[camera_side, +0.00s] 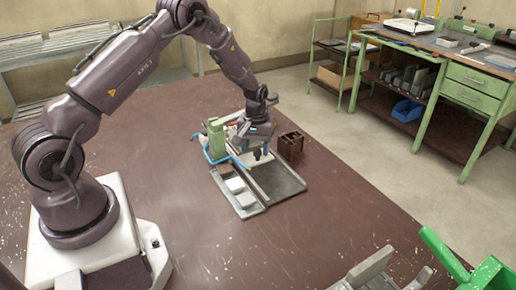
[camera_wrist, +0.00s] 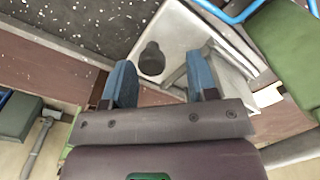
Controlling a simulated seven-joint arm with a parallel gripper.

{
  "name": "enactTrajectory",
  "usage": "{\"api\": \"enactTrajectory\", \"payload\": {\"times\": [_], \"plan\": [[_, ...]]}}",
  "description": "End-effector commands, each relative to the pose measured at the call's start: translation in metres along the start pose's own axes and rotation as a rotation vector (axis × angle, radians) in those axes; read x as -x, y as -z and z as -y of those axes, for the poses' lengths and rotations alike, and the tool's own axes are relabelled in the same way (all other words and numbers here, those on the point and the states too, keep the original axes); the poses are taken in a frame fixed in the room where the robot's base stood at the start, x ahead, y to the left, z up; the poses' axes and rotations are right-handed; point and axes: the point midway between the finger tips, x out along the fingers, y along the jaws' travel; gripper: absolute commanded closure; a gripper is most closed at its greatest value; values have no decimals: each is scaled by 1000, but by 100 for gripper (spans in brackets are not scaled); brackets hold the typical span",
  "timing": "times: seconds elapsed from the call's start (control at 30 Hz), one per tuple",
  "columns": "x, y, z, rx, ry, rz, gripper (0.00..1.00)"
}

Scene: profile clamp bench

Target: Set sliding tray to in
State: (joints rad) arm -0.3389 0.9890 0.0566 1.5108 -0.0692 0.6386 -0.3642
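The clamp fixture stands on the brown table, with a green upright (camera_side: 216,140) at its back left and a blue hose around it. A flat dark grey plate (camera_side: 283,184) lies at its front right, beside a pale strip with light blocks (camera_side: 236,186). I cannot tell for sure which part is the sliding tray. My gripper (camera_side: 258,155) points down over the fixture's rear part. In the wrist view, its blue fingers (camera_wrist: 162,66) are apart. A dark round knob (camera_wrist: 152,58) on a pale grey plate (camera_wrist: 178,35) shows between them; contact cannot be told.
A dark brown open box (camera_side: 290,146) stands close to the right of the fixture. Grey metal parts (camera_side: 370,270) and a green object (camera_side: 490,272) are at the table's front right. The table left of the fixture is clear. A green workbench (camera_side: 470,85) stands behind.

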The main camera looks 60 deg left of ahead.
Motion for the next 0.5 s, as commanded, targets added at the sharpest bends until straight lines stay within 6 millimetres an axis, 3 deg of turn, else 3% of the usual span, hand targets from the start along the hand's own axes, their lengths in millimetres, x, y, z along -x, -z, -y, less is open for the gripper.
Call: {"api": "enactTrajectory", "payload": {"times": [0.33, 0.5], "plan": [[5, -2, -3, -3, -3, 4, 47], [32, -2, -3, -3, -5, 0, 47]]}}
